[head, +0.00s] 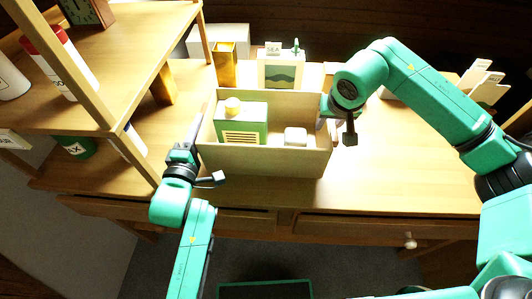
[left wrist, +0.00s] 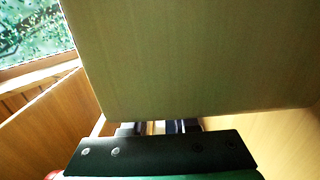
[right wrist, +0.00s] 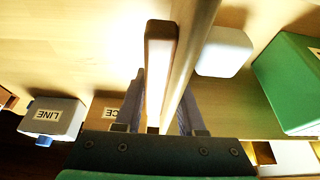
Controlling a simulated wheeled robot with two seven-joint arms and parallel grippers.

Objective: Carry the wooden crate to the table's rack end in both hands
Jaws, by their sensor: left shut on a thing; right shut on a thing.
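The wooden crate (head: 265,160) stands at the table's front middle, close to the rack on the left. Inside are a green and cream carton (head: 241,128) with a yellow cap and a small white block (head: 295,137). My left gripper (head: 192,142) is shut on the crate's left wall; in the left wrist view the crate's side (left wrist: 190,60) fills the top and hides the grip. My right gripper (head: 326,108) is shut at the crate's right wall; the right wrist view shows the fingers (right wrist: 160,112) around the wall's edge. Whether the crate's bottom touches the table is unclear.
The wooden rack (head: 100,75) rises close to the left, holding a clock (head: 87,12) and a red-capped jar (head: 58,58). Behind the crate stand a gold box (head: 226,66) and a white box labelled SEA (head: 281,70). The tabletop (head: 400,150) is clear at right.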

